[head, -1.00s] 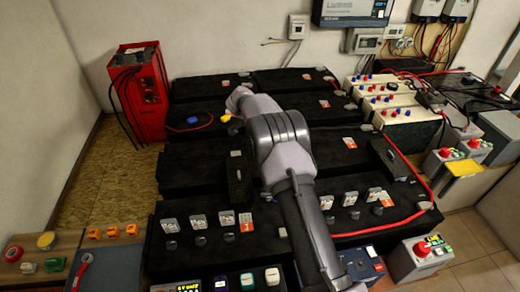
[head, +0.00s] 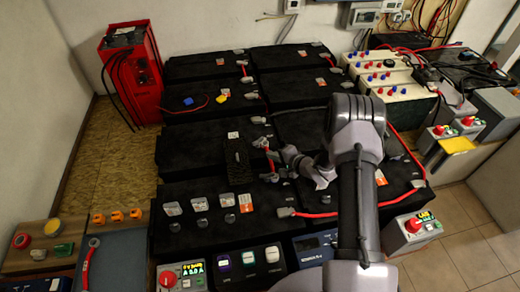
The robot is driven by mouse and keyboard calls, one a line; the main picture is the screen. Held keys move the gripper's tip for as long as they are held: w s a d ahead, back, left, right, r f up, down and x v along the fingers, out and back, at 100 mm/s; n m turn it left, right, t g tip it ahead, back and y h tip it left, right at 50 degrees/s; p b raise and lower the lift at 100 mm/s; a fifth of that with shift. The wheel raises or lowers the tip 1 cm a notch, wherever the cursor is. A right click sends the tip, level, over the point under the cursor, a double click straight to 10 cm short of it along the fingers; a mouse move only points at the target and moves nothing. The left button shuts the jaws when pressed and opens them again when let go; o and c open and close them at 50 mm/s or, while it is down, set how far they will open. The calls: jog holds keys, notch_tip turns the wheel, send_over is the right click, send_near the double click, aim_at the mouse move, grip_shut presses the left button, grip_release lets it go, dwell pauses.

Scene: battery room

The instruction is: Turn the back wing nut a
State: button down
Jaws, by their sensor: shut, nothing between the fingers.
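Large black batteries (head: 205,143) stand in rows in the middle of the head view, with small grey terminal fittings on top. I cannot single out the back wing nut a; the fittings are too small to tell apart. My gripper (head: 270,162) is over the middle batteries, near a short red cable and small grey fittings, and its jaws are shut and empty. Whether it touches any fitting cannot be told. My arm hides part of the right-hand batteries.
A red charger (head: 131,75) with black cables stands at the back left. A dark upright block (head: 237,162) is just left of my gripper. Cream batteries (head: 397,92) stand at the right, and a control box with a display (head: 412,232) at the front right. Red cables cross the batteries.

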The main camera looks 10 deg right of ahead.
aim_at(259, 143)
jog(key=b+x, duration=0.1)
jog(key=x, duration=0.4)
jog(key=r+b+x, duration=0.1)
jog(key=x, duration=0.1)
jog(key=shift+w+a+b, duration=0.3)
jog(key=shift+w, duration=0.2)
jog(key=shift+w+a, duration=0.25)
jog(key=shift+w, duration=0.15)
jog(key=shift+a+m+t+h+b, duration=0.4)
jog(key=shift+m+h, duration=0.3)
jog(key=shift+m, duration=0.1)
jog(key=shift+w+a+m+h+b, duration=0.15)
jog(key=shift+a+m+h+b, duration=0.2)
jog(key=shift+m+h, duration=0.35)
jog(key=shift+w+b, duration=0.1)
jog(key=shift+b, duration=0.35)
jog(key=shift+w+a+r+b, duration=0.1)
jog(key=shift+w+a+b, duration=0.1)
jog(key=shift+a+b, duration=0.2)
jog(key=shift+d, duration=0.1)
